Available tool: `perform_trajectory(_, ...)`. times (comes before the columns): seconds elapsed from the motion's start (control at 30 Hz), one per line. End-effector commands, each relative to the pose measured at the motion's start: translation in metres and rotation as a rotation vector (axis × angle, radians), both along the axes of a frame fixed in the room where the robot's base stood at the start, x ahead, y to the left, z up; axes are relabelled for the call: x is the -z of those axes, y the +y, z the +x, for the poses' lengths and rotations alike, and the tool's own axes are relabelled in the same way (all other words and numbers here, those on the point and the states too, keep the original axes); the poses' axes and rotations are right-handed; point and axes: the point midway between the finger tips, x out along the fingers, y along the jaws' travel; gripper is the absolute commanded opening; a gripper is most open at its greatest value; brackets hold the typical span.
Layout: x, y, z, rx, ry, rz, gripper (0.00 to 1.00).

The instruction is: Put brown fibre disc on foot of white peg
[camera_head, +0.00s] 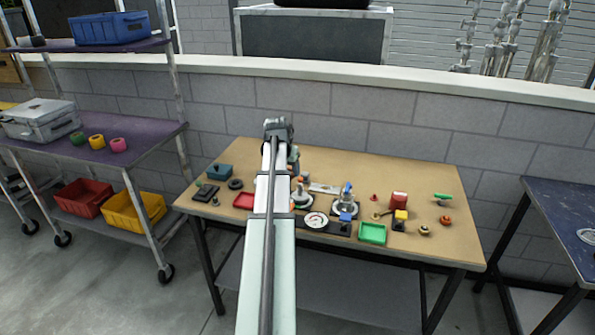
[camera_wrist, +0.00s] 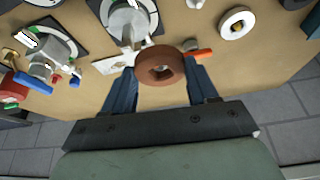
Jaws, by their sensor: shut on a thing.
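In the head view my arm hides the disc and most of my gripper. I cannot make out the white peg or its foot with certainty in either view.
A white ring (camera_wrist: 236,12) shows beyond the disc in the wrist view. The table's back right is fairly clear.

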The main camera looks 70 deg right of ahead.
Motion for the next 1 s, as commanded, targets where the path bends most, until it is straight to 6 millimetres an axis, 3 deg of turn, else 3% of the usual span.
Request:
perform_trajectory(0.1, 0.014, 0.0, 0.03, -0.093, 0.0, 0.001, 0.29)
perform_trajectory(0.3, 0.027, 0.002, 0.06, -0.194, 0.0, -0.001, 0.29)
perform_trajectory(0.67, 0.042, 0.002, 0.065, -0.213, -0.001, -0.002, 0.29)
perform_trajectory(1.0, 0.07, 0.002, 0.065, -0.212, -0.001, -0.002, 0.29)
